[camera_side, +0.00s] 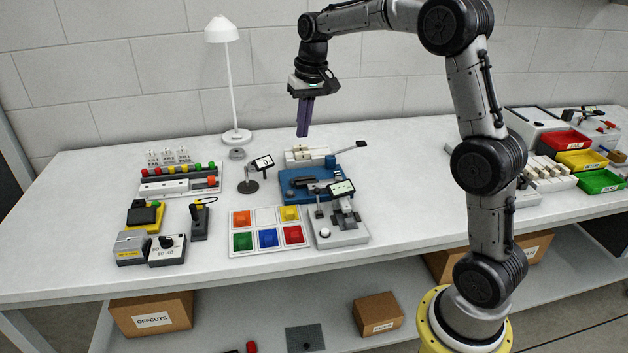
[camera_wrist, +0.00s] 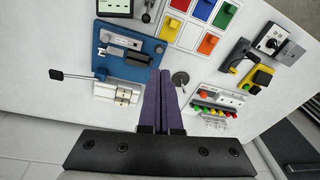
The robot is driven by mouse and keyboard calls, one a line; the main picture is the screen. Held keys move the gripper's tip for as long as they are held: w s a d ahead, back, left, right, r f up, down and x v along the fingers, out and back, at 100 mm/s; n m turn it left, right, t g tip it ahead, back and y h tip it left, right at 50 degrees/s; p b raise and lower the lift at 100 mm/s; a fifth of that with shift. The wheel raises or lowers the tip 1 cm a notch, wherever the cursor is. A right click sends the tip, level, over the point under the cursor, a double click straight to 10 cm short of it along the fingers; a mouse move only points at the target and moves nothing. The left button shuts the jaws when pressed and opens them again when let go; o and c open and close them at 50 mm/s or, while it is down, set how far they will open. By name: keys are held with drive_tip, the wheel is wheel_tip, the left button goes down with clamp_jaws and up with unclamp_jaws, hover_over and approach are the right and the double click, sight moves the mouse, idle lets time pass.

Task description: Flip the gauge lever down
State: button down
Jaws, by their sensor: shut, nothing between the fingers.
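A long lever with a black paddle end (camera_side: 361,144) sticks out to the right from beside the white block (camera_side: 305,153) at the back of the table. The same lever paddle (camera_wrist: 57,75) shows at the left in the wrist view, its thin rod running to the white block (camera_wrist: 118,93). I cannot tell for certain that this is the gauge lever. My gripper (camera_side: 302,134) hangs fingers-down above the back of the table near the white block, shut and empty. Its purple fingers (camera_wrist: 161,75) are together in the wrist view, apart from the lever.
The blue fixture (camera_side: 296,184) stands before the white block. A grey unit (camera_side: 336,236) with a small screen is in front, beside the coloured bin tray (camera_side: 268,246).

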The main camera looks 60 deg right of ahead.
sight(318, 199)
drive_tip(key=d+f+m+g, duration=0.1)
drive_tip(key=d+f, duration=0.3)
drive_tip(key=f, duration=0.2)
drive_tip(key=shift+w+f+y, duration=0.15)
drive_tip(key=shift+w+y, duration=0.15)
drive_tip(key=shift+a+f, duration=0.1)
drive_tip(key=f, duration=0.9)
drive_tip(key=shift+w+a+f, duration=0.2)
drive_tip(key=shift+f, duration=0.1)
drive_tip(key=shift+s+a+r, duration=0.3)
drive_tip(key=shift+s+a, duration=0.25)
drive_tip(key=shift+s, duration=0.25)
drive_tip(key=shift+s+a+r, duration=0.25)
drive_tip(key=shift+s+a, duration=0.25)
drive_tip(key=shift+s, duration=0.25)
